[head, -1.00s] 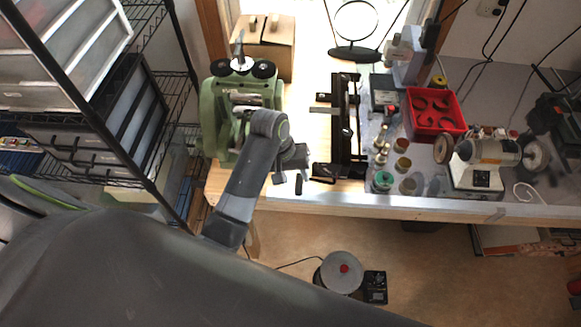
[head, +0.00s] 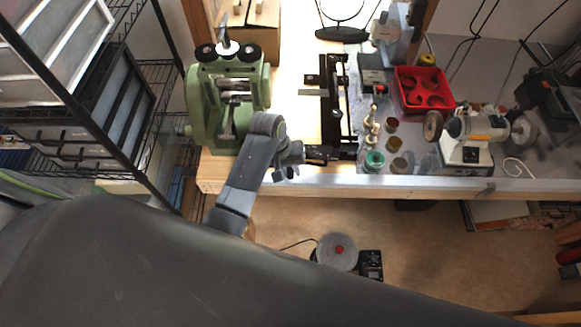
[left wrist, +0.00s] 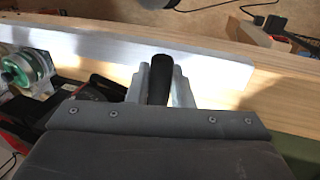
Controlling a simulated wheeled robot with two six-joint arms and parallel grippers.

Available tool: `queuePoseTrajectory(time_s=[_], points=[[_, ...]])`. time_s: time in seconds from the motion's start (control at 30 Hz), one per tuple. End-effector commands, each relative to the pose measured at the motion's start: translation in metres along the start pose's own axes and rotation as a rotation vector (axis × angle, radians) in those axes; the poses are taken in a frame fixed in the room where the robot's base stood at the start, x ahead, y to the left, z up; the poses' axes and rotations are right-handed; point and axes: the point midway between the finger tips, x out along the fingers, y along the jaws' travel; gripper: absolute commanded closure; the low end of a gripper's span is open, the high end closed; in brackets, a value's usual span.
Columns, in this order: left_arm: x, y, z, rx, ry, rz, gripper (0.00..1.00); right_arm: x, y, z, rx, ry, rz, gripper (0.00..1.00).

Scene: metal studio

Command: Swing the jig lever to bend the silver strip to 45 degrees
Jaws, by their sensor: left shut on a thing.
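The jig (head: 336,120) is a black metal frame on the bench in the head view. The silver strip (head: 313,92) is a short, thin light-grey bar reaching left from the jig; it looks straight, though its exact angle is too small to tell. My left gripper (head: 291,167) is at the jig's near left end, by the bench's front edge. In the left wrist view its fingers (left wrist: 160,85) are shut on a black upright handle (left wrist: 159,75), the lever handle. In the head view the gripper mostly hides this handle. My right gripper is not in view.
A green machine (head: 228,100) stands close left of my left arm. Small bottles, a red tray (head: 424,90) and a bench grinder (head: 468,135) stand to the right. A wire shelf (head: 130,100) is at the left. The bench's front edge (head: 400,182) is close below the gripper.

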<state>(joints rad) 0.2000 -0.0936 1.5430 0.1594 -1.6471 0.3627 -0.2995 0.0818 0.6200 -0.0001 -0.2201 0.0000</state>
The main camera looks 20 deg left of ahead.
Motion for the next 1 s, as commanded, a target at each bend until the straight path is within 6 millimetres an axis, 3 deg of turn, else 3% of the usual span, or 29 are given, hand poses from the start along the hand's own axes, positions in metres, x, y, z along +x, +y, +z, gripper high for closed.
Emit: queuePoseTrajectory(time_s=[1.0], points=[[-0.035,-0.002,-0.002,0.001,0.006,0.002,1.00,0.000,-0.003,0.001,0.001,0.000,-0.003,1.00]])
